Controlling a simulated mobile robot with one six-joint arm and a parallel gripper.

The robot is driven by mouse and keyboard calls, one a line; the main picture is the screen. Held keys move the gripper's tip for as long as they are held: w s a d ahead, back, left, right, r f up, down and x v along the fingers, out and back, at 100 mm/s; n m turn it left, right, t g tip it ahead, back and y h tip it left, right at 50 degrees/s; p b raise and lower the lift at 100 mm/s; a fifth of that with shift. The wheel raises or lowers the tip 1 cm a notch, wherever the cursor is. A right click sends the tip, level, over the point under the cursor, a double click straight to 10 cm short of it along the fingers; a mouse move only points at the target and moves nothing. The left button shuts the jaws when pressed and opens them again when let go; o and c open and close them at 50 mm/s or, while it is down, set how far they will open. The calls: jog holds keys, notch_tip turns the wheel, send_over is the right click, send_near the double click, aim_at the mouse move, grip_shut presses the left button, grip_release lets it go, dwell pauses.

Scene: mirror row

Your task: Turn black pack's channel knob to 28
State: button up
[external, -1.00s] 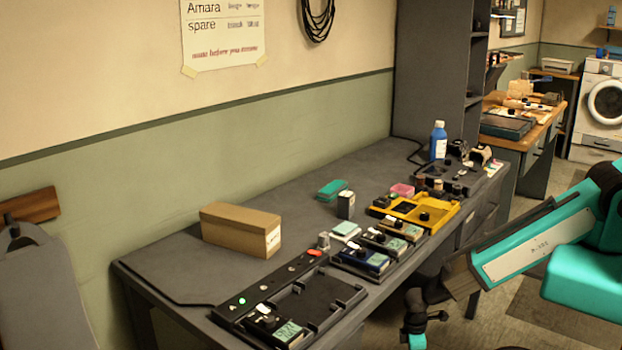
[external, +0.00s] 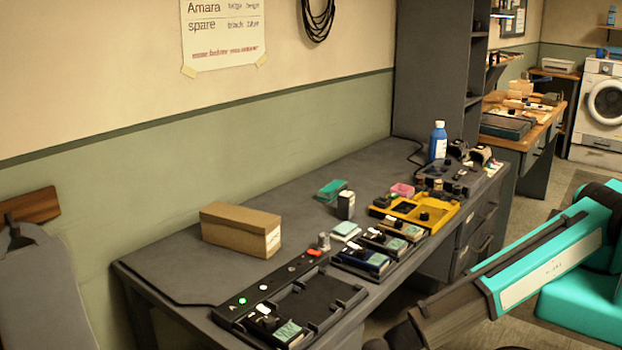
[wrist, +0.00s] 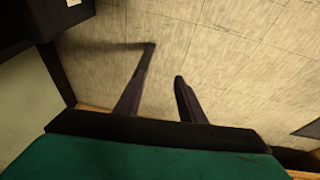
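A dark pack that looks black (external: 277,333) sits in the near end of the long black rack on the bench. It has a small black knob (external: 268,322) and a grey-green display (external: 288,331); I cannot read the number. Another dark pack (external: 383,241) with a knob and display stands farther along, beyond the blue pack (external: 360,261). I cannot tell for sure which is the one named. My gripper (wrist: 165,62) is open and empty in the wrist view, over bare floor and away from the packs. In the external view it is hidden below the frame edge.
A yellow tray (external: 416,213) and a blue bottle (external: 438,141) stand farther along the bench (external: 190,265). A cardboard box (external: 240,230) sits behind the rack (external: 321,297).

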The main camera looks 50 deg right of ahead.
jog(key=s+a+r+n+g+y, duration=0.1)
jog(key=s+a+r+n, duration=0.4)
jog(key=a+r, duration=0.45)
jog(key=s+a+r+n+g+y, duration=0.1)
jog(key=s+a+r+n, duration=0.2)
jog(key=s+a+r, duration=0.6)
jog(key=shift+n+g+h, duration=0.4)
jog(key=shift+n+g, duration=0.2)
jog(key=w+d+r+p, duration=0.1)
jog(key=w+r+p, duration=0.1)
jog(key=w+r, duration=0.4)
jog(key=w+d+r+p, duration=0.2)
jog(key=w+r, duration=0.4)
jog(key=r, duration=0.7)
jog(key=w+d+r+p, duration=0.2)
jog(key=w+r+p, duration=0.2)
jog(key=r, duration=0.5)
jog(key=shift+w+d+r, duration=0.1)
jog(key=shift+w+r, duration=0.05)
jog(key=shift+w, duration=1.25)
jog(key=w+d+r+m+p, duration=0.4)
jog(key=w+d+r+m, duration=0.1)
jog(key=w+d+r, duration=0.2)
jog(key=shift+w+r+t+h+p, duration=0.35)
jog(key=shift+w+r, duration=0.25)
jog(key=shift+w, duration=0.45)
jog(key=shift+f, duration=0.1)
